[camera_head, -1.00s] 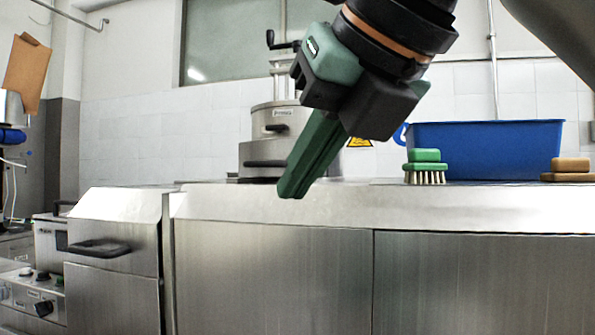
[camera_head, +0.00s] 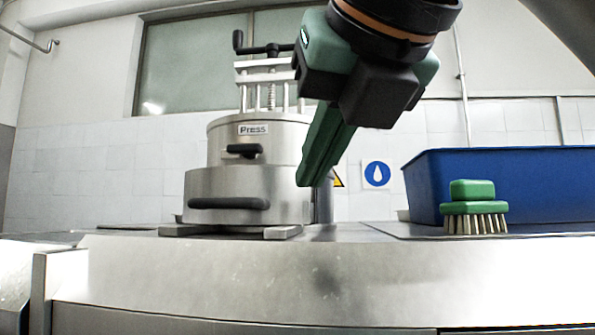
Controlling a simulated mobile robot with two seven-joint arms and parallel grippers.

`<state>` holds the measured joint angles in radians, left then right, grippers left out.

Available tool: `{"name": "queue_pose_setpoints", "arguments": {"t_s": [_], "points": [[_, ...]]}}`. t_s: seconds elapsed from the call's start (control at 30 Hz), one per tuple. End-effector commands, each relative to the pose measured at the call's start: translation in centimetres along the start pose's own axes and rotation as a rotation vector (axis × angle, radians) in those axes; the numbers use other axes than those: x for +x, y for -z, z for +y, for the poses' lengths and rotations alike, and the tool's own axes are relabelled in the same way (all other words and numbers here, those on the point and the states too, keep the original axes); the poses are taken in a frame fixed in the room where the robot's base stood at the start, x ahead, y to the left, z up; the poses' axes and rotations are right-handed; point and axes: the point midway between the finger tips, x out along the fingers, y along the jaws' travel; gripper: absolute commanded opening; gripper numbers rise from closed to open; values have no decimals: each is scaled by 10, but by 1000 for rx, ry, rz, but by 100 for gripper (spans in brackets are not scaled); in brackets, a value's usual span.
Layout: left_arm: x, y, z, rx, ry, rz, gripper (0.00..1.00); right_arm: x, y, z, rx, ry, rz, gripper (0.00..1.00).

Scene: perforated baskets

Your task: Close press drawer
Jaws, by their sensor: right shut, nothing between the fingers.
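The steel press (camera_head: 258,137) stands on the counter left of centre, with a "Press" label and a small dark handle on its upper drum. Its lower, wider drawer section (camera_head: 290,185) has a long dark handle (camera_head: 229,203). The lower section juts forward of the upper drum. My right gripper (camera_head: 318,180) comes in from the upper right. Its green fingers are together, empty, and point down in front of the press's right side. I cannot tell whether they touch it. My left gripper is not in view.
A blue bin (camera_head: 425,187) stands at the right on the counter (camera_head: 330,275). A green scrubbing brush (camera_head: 474,209) sits in front of it, bristles down. A crank and screw frame (camera_head: 268,75) rises above the press. The counter front is clear.

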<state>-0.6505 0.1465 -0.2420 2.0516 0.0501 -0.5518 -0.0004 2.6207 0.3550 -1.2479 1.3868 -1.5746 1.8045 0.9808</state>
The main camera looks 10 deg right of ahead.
Motion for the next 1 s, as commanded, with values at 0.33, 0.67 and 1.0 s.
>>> {"name": "queue_pose_setpoints", "arguments": {"t_s": [0.33, 0.67, 1.0], "points": [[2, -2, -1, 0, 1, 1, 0, 76, 1, 0, -1, 1, 4, 0], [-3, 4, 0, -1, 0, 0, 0, 110, -18, 0, -1, -1, 4, 0], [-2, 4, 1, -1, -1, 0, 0, 112, -19, 0, -2, -1, 3, 0]]}}
